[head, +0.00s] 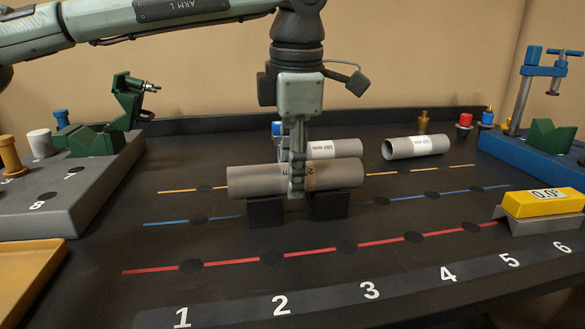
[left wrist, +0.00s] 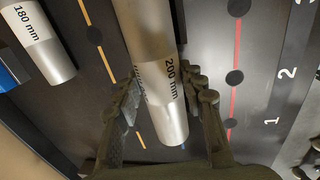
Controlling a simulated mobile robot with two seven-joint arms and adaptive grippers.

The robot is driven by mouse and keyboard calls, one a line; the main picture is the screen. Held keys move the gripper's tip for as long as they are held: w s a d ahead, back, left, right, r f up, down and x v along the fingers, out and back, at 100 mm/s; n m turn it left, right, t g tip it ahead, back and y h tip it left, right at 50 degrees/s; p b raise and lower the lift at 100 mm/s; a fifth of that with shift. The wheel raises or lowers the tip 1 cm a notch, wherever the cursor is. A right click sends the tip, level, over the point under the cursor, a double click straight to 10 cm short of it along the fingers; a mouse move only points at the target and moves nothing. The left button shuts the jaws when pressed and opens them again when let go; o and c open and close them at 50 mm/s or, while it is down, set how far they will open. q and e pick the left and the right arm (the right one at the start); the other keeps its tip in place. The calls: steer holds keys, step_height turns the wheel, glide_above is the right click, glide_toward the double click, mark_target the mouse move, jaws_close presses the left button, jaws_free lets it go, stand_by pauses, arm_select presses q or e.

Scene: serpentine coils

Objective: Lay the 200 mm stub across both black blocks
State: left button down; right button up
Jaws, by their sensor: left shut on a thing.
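The 200 mm stub (head: 340,175) is a grey metal tube with a white label band. My left gripper (head: 297,178) is shut around its middle from above, and the stub lies roughly level, left to right. The two black blocks (head: 266,212) (head: 330,207) stand side by side with a small gap, directly under the stub. The stub's underside appears at their tops, but I cannot tell whether it touches both. In the left wrist view the stub (left wrist: 150,30) shows its 200 mm label between the two fingers (left wrist: 168,95). My right gripper is out of view.
A labelled tube (head: 348,148) lies close behind the stub, and another tube (head: 417,147) lies further right. A grey stand with a green vise (head: 90,140) is at left, a blue clamp stand (head: 530,135) at right. A yellow gauge (head: 543,203) sits front right. The front table is clear.

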arm_select(q)
steer(key=shift+f, duration=0.25)
steer(key=c, duration=0.8)
jaws_free()
steer(key=shift+c, duration=0.2)
steer(key=shift+f, duration=0.1)
